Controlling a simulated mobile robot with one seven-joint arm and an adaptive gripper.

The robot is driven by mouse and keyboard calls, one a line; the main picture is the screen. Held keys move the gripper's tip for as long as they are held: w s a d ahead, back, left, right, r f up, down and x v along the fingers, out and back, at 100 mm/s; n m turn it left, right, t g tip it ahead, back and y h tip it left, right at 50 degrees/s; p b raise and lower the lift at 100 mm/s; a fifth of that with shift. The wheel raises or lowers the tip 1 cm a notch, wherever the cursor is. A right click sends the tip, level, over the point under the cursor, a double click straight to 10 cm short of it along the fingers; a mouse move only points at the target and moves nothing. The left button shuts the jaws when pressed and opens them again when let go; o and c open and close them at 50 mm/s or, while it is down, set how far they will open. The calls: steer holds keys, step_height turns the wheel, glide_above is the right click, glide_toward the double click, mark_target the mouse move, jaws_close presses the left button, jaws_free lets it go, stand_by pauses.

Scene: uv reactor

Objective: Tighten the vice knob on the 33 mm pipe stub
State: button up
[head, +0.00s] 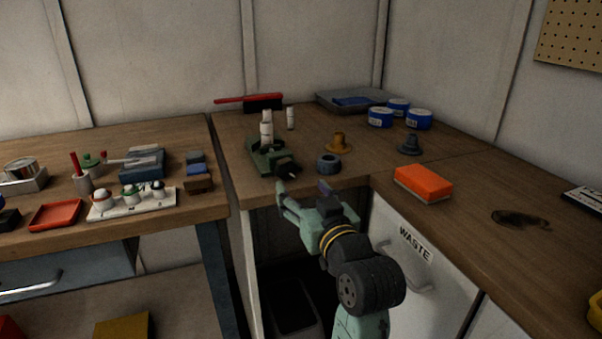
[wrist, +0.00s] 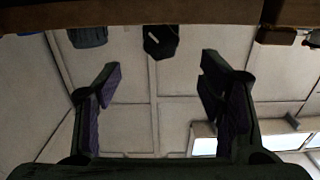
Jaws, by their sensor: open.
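The green vice (head: 262,156) stands on the wooden bench near its front edge. A white pipe stub (head: 266,132) stands upright in it; I cannot tell how firmly it is held. The black vice knob (head: 287,170) faces the front edge. In the wrist view the dark knob (wrist: 160,42) has a white line on its face and shows at the top, roughly centred between the fingers and beyond their tips. My gripper (head: 303,189) is open and empty in front of the bench edge, apart from the knob. Both spread fingers show in the wrist view (wrist: 158,75).
A dark blue-grey ring (head: 328,164) and an orange-brown flanged piece (head: 338,143) stand right of the vice. A second white stub (head: 290,118) and a red-handled brush (head: 262,102) are behind. An orange sponge (head: 424,181) lies further right.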

mark_target(288, 170)
steer(key=p+x, duration=0.2)
steer(key=x, duration=0.9)
steer(key=shift+s, duration=0.1)
steer(key=shift+c, duration=0.5)
steer(key=c, duration=1.1)
